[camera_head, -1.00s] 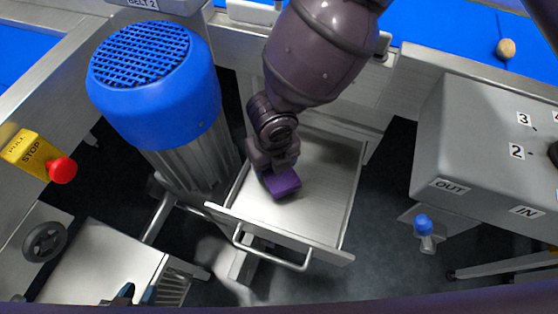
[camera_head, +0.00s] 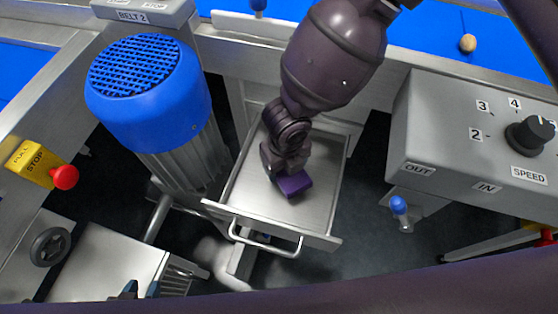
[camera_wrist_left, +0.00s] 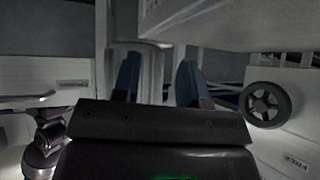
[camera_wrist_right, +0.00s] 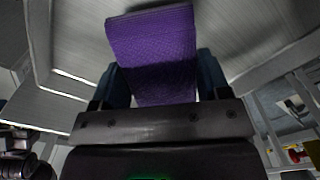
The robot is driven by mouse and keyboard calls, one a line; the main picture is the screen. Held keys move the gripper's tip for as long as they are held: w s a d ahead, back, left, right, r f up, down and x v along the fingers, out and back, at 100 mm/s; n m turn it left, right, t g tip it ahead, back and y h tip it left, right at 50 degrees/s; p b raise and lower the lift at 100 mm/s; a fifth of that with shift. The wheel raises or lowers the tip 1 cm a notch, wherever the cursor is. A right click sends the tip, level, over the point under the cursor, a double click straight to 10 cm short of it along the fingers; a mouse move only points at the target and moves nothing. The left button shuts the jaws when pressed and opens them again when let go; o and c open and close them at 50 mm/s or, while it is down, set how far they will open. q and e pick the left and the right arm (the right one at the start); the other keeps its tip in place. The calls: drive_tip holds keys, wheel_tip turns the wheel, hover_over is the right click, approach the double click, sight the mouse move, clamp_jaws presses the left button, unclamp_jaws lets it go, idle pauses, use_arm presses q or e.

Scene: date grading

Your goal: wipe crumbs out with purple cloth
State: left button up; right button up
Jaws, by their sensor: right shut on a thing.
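The purple cloth (camera_head: 296,185) is a small folded block, held low in the open metal drawer (camera_head: 244,195), near its front and right of its middle. My right gripper (camera_head: 286,172) is shut on the cloth. In the right wrist view, the cloth (camera_wrist_right: 153,50) sits between the two fingers. Whether it touches the drawer floor I cannot tell for certain. No crumbs can be made out; the arm and cloth hide part of the floor. My left gripper (camera_wrist_left: 157,78) is open and empty; in the head view only its fingertips (camera_head: 138,291) show at the bottom left.
A blue-topped motor (camera_head: 150,95) stands left of the drawer. A grey control box (camera_head: 440,130) with a dial is at the right. The drawer's bar handle (camera_head: 265,240) faces front. A yellow stop box with red button (camera_head: 64,177) is at far left.

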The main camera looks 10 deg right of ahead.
drive_tip(key=shift+s+d+f+p, duration=0.25)
drive_tip(key=shift+d, duration=0.25)
drive_tip(key=shift+s+d+f+p, duration=0.2)
drive_tip(key=shift+s+d, duration=0.05)
drive_tip(key=shift+d, duration=0.25)
drive_tip(key=shift+s+d+r+p, duration=0.15)
drive_tip(key=shift+d+p, duration=0.1)
drive_tip(key=shift+d, duration=0.15)
drive_tip(key=shift+s+d+r+p, duration=0.1)
drive_tip(key=shift+d+r+p, duration=0.1)
drive_tip(key=shift+d, duration=0.15)
drive_tip(key=shift+s+d+r+p, duration=0.1)
drive_tip(key=shift+s+d+p, duration=0.1)
drive_tip(key=shift+d, duration=0.2)
drive_tip(key=shift+s+d+r+p, duration=0.1)
drive_tip(key=shift+d+p, duration=0.1)
drive_tip(key=shift+d, duration=0.15)
use_arm(q)
drive_tip(key=shift+r, duration=0.5)
use_arm(e)
drive_tip(key=shift+d, duration=0.1)
